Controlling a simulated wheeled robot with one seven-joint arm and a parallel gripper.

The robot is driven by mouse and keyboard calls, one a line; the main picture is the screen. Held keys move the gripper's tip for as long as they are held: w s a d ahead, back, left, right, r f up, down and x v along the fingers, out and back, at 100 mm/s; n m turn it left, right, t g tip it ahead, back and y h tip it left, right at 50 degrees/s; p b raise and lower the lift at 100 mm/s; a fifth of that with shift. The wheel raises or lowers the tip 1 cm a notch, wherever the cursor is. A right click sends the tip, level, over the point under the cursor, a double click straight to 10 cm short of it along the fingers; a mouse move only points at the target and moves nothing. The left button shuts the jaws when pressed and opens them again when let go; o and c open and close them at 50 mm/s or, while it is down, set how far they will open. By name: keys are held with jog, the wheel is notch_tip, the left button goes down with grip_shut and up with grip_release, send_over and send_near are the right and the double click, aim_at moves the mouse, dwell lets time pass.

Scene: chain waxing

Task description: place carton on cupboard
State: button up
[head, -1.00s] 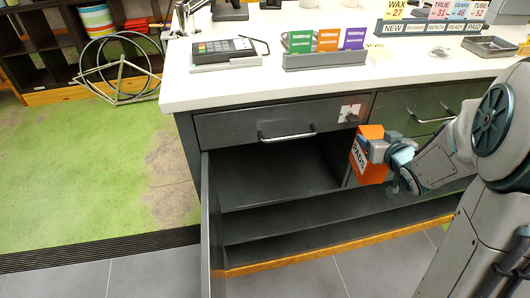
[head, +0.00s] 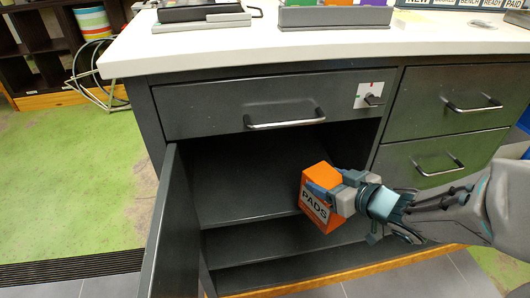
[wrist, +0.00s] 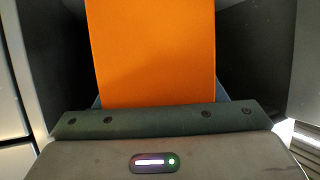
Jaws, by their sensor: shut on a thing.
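In the wrist view the carton (wrist: 150,52) fills the upper middle as a plain orange face above the gripper body. The dark grey cupboard (head: 250,185) stands under the white counter. Its lower compartment is open and shows shelf levels inside. Part of its right side is hidden behind the carton and my arm.
The cupboard door (head: 168,225) stands open on the left. A shut drawer (head: 235,105) with a bar handle is above the opening, and more drawers (head: 440,160) are to the right. The left of the compartment looks clear. A card reader and card stand (head: 335,17) are on the counter.

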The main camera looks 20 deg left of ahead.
jog(key=shift+w+a+r+p, duration=0.1)
jog(key=shift+a+r+p, duration=0.05)
jog(key=shift+a+p, duration=0.2)
jog(key=a+r+b+x, duration=0.1)
jog(key=r+b+x, duration=0.1)
jog(key=x, duration=1.5)
jog(key=shift+w+a+r, duration=0.25)
jog(key=shift+w+r, duration=0.2)
jog(key=shift+w, duration=0.05)
jog(key=shift+f+b, duration=0.15)
jog(key=shift+b, duration=0.15)
jog(key=o, duration=1.5)
jog(key=shift+c, duration=0.2)
